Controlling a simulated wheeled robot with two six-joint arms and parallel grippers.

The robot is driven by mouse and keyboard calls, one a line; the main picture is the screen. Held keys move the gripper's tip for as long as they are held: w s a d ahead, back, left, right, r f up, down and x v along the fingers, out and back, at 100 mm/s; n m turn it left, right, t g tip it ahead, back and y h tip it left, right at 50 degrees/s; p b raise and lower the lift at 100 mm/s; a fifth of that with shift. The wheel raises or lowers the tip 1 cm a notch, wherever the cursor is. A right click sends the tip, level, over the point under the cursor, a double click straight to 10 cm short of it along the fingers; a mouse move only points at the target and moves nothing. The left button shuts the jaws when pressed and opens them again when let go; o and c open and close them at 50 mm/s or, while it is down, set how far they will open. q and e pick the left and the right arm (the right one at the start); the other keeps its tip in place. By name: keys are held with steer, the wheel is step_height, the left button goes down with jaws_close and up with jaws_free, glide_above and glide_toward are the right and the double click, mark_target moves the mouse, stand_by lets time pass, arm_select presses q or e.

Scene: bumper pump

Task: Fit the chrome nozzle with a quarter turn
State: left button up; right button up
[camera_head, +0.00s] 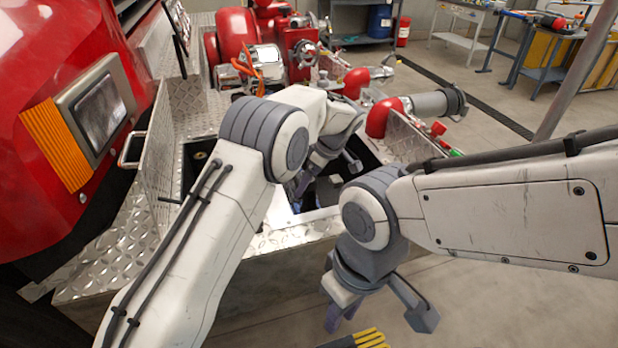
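I cannot pick out the chrome nozzle with certainty. A shiny chrome fitting (263,57) with an orange strap sits on the bumper deck, beside the red pump parts. A grey metal cylinder (425,104) sticks out to the right from a red elbow pipe (381,117). My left gripper (327,172) is over the dark well in the bumper, partly hidden by my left arm; its fingers look apart, and I see nothing held between them. My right gripper (378,314) hangs in front of the bumper, with its fingers spread and empty.
The diamond-plate bumper (110,250) surrounds the dark well (195,172). The red truck front (35,190) with its headlamp stands close on the left. A yellow-and-black item (368,340) shows at the bottom edge. Workbenches (550,65) stand far right, past open floor.

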arm_select(q)
jaws_close()
steer(key=shift+f+m+t+b, duration=0.1)
steer(key=shift+m+t+b, duration=0.2)
steer(key=shift+m+b, duration=0.4)
steer(key=shift+m+h, duration=0.4)
steer(key=shift+m, duration=0.4)
steer(key=shift+m+t+b, duration=0.3)
steer(key=shift+m+b, duration=0.05)
steer(key=shift+m, duration=0.25)
steer(key=shift+m+h, duration=0.3)
steer(key=shift+m, duration=0.3)
steer(key=shift+a+m+t+h, duration=0.1)
steer(key=shift+m+t+h, duration=0.25)
steer(key=shift+m, duration=0.65)
steer(key=shift+r+m+h+p, duration=0.3)
steer(key=shift+m+p, duration=0.25)
steer(key=shift+m, duration=0.55)
steer(key=shift+f+m+t+h, duration=0.25)
steer(key=shift+m, duration=0.15)
